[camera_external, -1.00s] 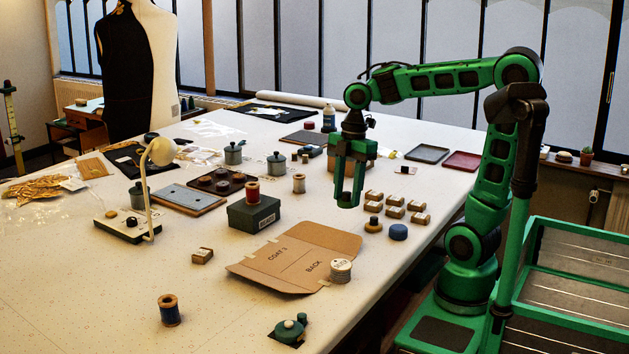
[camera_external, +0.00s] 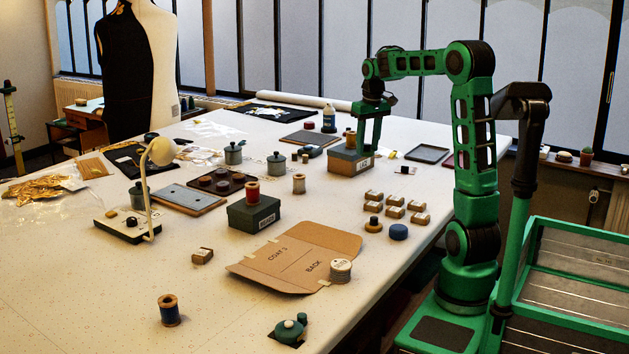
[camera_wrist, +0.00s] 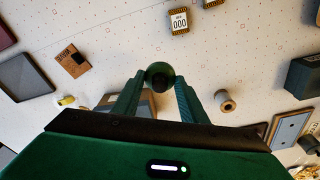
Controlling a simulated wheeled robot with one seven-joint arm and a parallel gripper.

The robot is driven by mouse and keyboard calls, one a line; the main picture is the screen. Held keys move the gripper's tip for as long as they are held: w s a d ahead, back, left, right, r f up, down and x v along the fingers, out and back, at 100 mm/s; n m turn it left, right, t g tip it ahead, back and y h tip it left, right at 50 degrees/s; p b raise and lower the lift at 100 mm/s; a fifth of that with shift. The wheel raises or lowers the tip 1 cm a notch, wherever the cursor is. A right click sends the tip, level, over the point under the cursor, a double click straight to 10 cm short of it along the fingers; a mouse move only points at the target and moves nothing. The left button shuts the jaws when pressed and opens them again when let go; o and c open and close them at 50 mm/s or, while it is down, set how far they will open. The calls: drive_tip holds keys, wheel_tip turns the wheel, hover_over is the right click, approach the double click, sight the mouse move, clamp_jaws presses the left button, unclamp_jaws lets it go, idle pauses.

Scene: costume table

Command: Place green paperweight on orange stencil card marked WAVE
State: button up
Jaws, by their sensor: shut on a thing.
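My gripper (camera_external: 368,146) is over the grey-topped box with a label at the back right of the table. In the wrist view my gripper (camera_wrist: 158,88) is shut on a dark green round thing, the green paperweight (camera_wrist: 160,76), held between the fingertips. A small orange-brown card with a black patch (camera_wrist: 73,60) lies flat on the table, left of the fingers in the wrist view. It also shows in the external view (camera_external: 406,170), right of my gripper.
The grey-topped box (camera_external: 346,162) is under my gripper. A grey tray (camera_external: 427,153) lies beyond the card. Several labelled wooden blocks (camera_external: 394,203) stand nearer the front. A spool (camera_external: 299,184) and a dark green box (camera_external: 253,213) stand to the left. Table around the card is mostly clear.

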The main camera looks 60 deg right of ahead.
drive_tip(key=s+d+f+m, duration=0.1)
drive_tip(key=d+f+m, duration=0.1)
drive_tip(key=d, duration=0.5)
drive_tip(key=s+d+f+m, duration=0.2)
drive_tip(key=d, duration=0.6)
drive_tip(key=s+d+f+m, duration=0.1)
drive_tip(key=d+f+m, duration=0.1)
drive_tip(key=d, duration=0.5)
drive_tip(key=shift+s+d+f+h, duration=0.2)
drive_tip(key=shift+d+f+h, duration=0.15)
drive_tip(key=shift+f, duration=0.2)
drive_tip(key=shift+d+f, duration=0.3)
drive_tip(key=shift+d, duration=0.2)
drive_tip(key=shift+f, duration=1.95)
drive_tip(key=o, duration=1.2)
drive_tip(key=shift+f, duration=0.15)
drive_tip(key=r, duration=0.4)
drive_tip(key=a+r, duration=0.1)
drive_tip(key=r, duration=0.3)
drive_tip(key=s+r, duration=0.1)
drive_tip(key=r, duration=0.3)
drive_tip(key=shift+a+r, duration=0.15)
